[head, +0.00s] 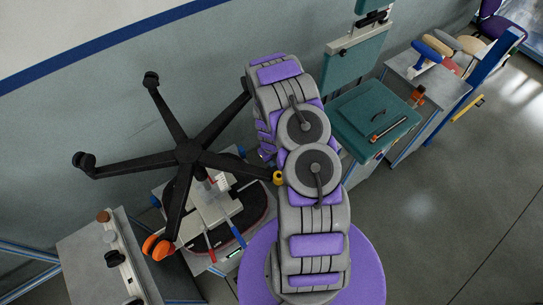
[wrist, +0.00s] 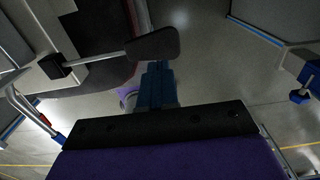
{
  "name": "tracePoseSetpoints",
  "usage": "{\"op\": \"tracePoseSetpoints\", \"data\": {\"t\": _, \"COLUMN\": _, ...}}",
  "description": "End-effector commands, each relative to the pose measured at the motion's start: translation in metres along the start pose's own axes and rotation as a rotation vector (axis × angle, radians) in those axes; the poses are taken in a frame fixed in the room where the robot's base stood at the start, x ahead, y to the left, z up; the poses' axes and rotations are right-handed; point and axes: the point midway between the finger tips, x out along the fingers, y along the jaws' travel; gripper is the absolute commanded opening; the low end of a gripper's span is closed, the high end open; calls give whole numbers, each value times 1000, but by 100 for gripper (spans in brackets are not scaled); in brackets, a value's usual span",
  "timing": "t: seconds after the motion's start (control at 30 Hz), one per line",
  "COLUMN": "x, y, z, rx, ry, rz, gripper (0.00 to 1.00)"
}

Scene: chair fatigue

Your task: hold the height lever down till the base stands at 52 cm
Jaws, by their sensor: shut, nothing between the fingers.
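In the wrist view a lever with a flat black paddle (wrist: 153,46) on a thin metal rod reaches in from the left; it looks like the height lever. My gripper (wrist: 157,66) points up the picture with its blue fingers shut and empty. Its tips show just below the paddle; I cannot tell whether they touch it. In the head view the black five-legged base (head: 188,152) stands over a grey mechanism, with one orange caster (head: 156,247). My arm hides my gripper there, and the lever is not clear. The height of the base cannot be read.
Clamp handles with red (head: 211,255) and blue (head: 237,236) grips stand around the mechanism. A grey bench with knobs (head: 120,250) is at the lower left. A teal chair seat (head: 372,120) and another bench (head: 428,82) stand to the right. The floor at the lower right is clear.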

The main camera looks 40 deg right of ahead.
Motion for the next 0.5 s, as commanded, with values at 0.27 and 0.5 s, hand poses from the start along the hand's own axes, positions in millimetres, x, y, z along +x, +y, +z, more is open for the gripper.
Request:
{"op": "tracePoseSetpoints", "data": {"t": 0.27, "x": 36, "y": 1, "z": -2, "rx": 1, "ry": 4, "rz": 2, "gripper": 0}}
{"op": "tracePoseSetpoints", "data": {"t": 0.5, "x": 53, "y": -1, "z": 0, "rx": 1, "ry": -1, "rz": -1, "gripper": 0}}
